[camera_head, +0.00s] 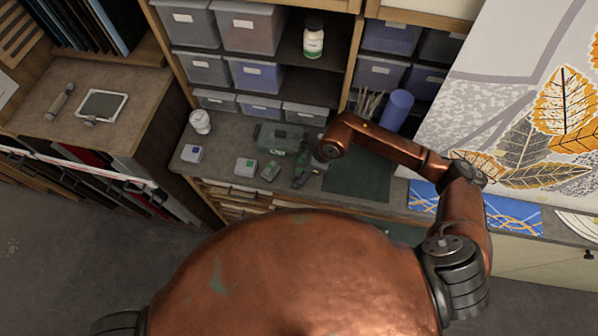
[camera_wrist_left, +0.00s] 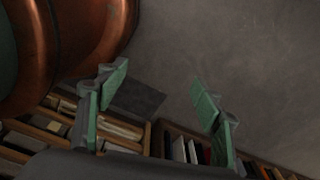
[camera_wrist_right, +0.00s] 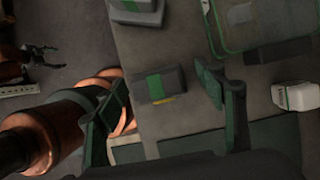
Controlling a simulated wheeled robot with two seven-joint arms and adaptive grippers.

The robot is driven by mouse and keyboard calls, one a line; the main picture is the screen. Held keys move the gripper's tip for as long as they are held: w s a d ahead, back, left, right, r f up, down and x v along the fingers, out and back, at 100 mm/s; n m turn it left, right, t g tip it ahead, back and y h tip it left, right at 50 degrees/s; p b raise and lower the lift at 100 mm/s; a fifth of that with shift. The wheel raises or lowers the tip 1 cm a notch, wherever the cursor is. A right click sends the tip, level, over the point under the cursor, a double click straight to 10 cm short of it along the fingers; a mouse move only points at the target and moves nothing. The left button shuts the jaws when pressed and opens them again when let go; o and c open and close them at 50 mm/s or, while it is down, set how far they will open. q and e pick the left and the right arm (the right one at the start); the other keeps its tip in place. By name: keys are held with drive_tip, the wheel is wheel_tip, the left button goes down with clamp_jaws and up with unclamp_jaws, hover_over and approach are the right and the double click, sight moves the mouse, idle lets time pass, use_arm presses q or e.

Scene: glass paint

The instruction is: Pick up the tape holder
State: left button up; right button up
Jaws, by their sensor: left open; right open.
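A small grey block with a green band and a yellow edge, which looks like the tape holder (camera_head: 270,171), lies on the grey counter (camera_head: 222,172). In the right wrist view the tape holder (camera_wrist_right: 152,88) shows between my open fingers. I cannot tell the height gap. My right gripper (camera_head: 300,170) is open and empty, just to the right of the block in the head view; its fingers also show in the right wrist view (camera_wrist_right: 163,85). My left gripper (camera_wrist_left: 160,88) is open and empty over the floor, away from the counter, and hidden in the head view.
A green clear-lidded case (camera_head: 280,137) stands just behind the block. Boxes with green (camera_head: 245,167) and blue (camera_head: 192,153) labels sit to its left. A white jar (camera_head: 200,121) is at the counter's left. A dark green mat (camera_head: 358,175) lies to the right.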

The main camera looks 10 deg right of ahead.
drive_tip(key=shift+f, duration=0.4)
drive_tip(key=shift+a, duration=0.1)
drive_tip(key=c, duration=1.3)
use_arm(q)
drive_tip(key=shift+w+r, duration=0.15)
drive_tip(key=shift+w, duration=0.55)
